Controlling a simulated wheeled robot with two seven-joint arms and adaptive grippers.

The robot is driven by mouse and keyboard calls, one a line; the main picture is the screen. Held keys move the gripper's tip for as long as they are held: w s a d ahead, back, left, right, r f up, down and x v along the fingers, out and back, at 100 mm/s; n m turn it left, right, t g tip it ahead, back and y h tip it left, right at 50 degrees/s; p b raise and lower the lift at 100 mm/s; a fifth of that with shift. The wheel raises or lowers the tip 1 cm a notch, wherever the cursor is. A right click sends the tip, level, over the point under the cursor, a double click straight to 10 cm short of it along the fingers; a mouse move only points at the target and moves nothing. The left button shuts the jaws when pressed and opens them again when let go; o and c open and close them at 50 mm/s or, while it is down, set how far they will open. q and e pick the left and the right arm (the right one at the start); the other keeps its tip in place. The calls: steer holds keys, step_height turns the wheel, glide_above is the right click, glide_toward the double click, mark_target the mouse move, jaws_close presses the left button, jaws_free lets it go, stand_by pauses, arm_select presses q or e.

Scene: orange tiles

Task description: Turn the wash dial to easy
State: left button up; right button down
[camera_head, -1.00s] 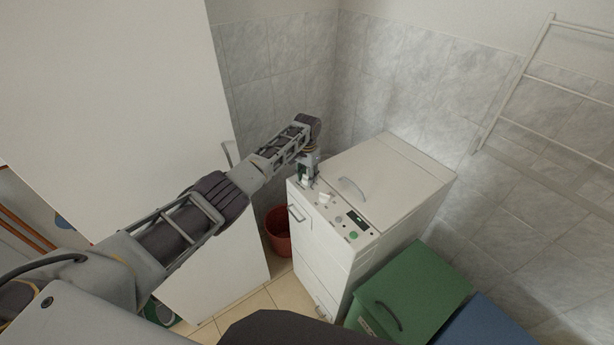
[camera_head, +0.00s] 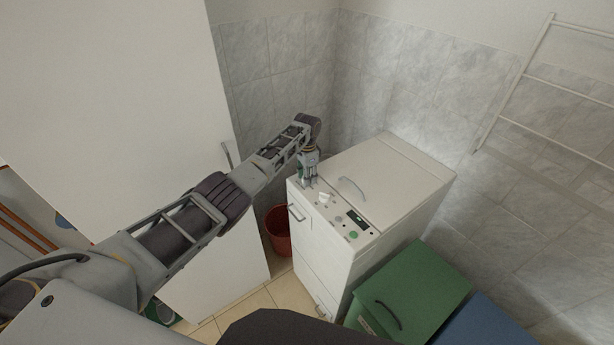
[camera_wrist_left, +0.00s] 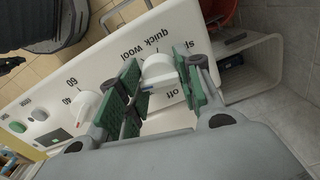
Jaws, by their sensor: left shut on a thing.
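The white washing machine (camera_head: 405,190) stands by the tiled wall with its control panel along the front top edge. My left gripper (camera_head: 309,184) points down at the panel's left end. In the left wrist view, the green-padded fingers of this gripper (camera_wrist_left: 158,78) are shut on the white wash dial (camera_wrist_left: 157,66), one on each side. Labels "quick", "wool" and "off" show around the dial; I cannot read "easy", and the pointed setting is unclear. In the head view the gripper mostly hides this dial. My right gripper is not in view.
A second white knob (camera_head: 324,197), with 40 and 60 beside it in the wrist view, sits next to the gripper. A display (camera_head: 357,219) and buttons lie farther right. A red bucket (camera_head: 278,232), green bin (camera_head: 415,295) and tall white cabinet (camera_head: 110,100) stand around.

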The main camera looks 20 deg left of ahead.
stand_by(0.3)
arm_select(q)
steer(key=o, duration=1)
steer(key=shift+o, duration=0.2)
steer(key=shift+r, duration=0.1)
step_height(320, 180, up, 12)
stand_by(0.6)
